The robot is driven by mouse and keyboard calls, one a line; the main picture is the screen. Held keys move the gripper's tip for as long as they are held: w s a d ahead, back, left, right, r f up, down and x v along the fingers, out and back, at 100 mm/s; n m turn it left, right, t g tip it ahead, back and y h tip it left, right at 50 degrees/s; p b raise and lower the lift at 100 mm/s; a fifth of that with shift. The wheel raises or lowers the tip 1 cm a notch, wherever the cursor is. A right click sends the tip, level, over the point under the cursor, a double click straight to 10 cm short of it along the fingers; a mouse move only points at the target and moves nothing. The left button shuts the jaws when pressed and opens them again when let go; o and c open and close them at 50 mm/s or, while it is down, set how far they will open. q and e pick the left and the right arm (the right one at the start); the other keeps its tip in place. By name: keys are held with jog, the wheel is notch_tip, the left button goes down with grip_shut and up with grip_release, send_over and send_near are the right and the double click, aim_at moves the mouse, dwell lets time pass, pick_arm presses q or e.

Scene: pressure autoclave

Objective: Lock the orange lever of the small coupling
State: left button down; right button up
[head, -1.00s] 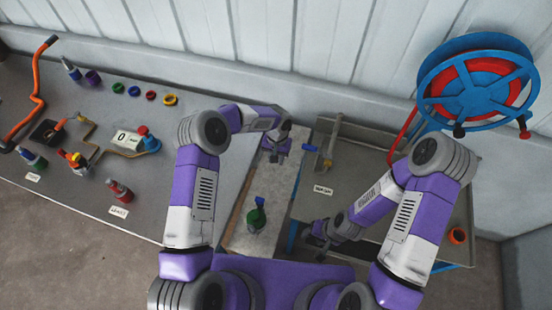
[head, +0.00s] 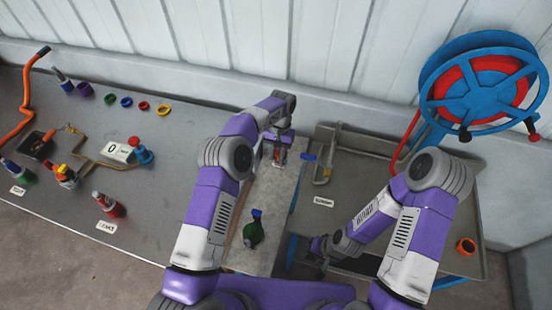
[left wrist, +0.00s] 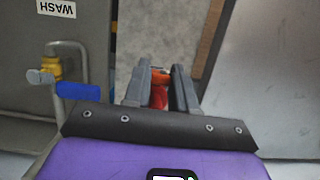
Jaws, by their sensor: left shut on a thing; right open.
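My left gripper (head: 278,165) is over the far end of the narrow grey board (head: 278,208). It is shut on a red part with an orange top (left wrist: 160,74), seen between the fingers in the left wrist view. This looks like the small coupling with its orange lever, but the fingers hide most of it, so the lever's position cannot be told. A green coupling with a blue lever (head: 253,231) stands nearer on the same board, apart from the gripper. My right gripper (head: 321,262) is open and low at the front of the wash station, away from the couplings.
A blue hose reel (head: 478,85) is at the back right. The left bench (head: 60,215) holds several bottles and rings.

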pick_arm(q)
jog(key=shift+w+d+r, duration=0.15)
jog(key=shift+w+r, duration=0.05)
jog(key=shift+w, duration=0.55)
jog(key=c, duration=0.9)
grip_release()
jog(key=shift+f, duration=0.15)
jog(key=shift+s, duration=0.1)
